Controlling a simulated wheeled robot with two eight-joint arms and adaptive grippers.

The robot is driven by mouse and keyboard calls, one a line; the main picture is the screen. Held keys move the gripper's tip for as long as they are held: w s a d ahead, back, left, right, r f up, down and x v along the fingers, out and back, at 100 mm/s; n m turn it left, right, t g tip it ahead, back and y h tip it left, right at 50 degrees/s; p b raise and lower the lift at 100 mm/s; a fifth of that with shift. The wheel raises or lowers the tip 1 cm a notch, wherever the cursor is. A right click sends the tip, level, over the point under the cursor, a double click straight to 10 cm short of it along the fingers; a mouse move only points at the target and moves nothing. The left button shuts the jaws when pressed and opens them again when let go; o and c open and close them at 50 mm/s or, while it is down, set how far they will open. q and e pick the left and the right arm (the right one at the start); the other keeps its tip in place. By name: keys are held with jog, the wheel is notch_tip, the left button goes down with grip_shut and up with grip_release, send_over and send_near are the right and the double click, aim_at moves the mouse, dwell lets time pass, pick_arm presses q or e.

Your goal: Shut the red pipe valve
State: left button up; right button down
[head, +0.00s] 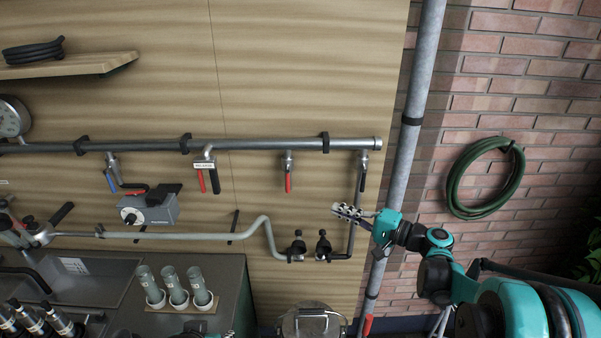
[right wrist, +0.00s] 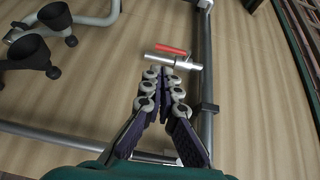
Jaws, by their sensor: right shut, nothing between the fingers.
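The red pipe valve (head: 288,181) hangs from the long horizontal pipe, its red lever pointing down in the head view. In the right wrist view its red lever (right wrist: 170,49) lies alongside a silver stub, beyond my fingertips. My right gripper (head: 347,212) is shut and empty, in front of the wooden wall, to the right of and below this valve in the head view. In the right wrist view the gripper (right wrist: 161,76) points towards the valve, with a gap apparent between them. My left gripper is not in view.
The horizontal pipe (head: 250,145) also carries a valve with red (head: 202,181) by a label and a blue-handled valve (head: 109,180). A bent pipe (head: 353,215) passes close to my right gripper. Black funnel-like fittings (head: 297,246) are below. A green hose (head: 456,187) hangs at right.

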aim_at(289, 188)
jog(key=shift+w+d+r, duration=0.15)
jog(key=shift+w+r, duration=0.15)
jog(key=shift+w, duration=0.05)
jog(key=shift+s, duration=0.1)
jog(key=b+x, duration=0.1)
jog(key=x, duration=1.3)
jog(key=shift+r, duration=0.25)
jog(key=shift+f+m+t+y+b, duration=0.15)
jog(key=shift+m+t+y+b, duration=0.2)
jog(key=shift+b, duration=0.2)
jog(key=shift+a+y+b, duration=0.25)
jog(key=shift+a+b, duration=0.05)
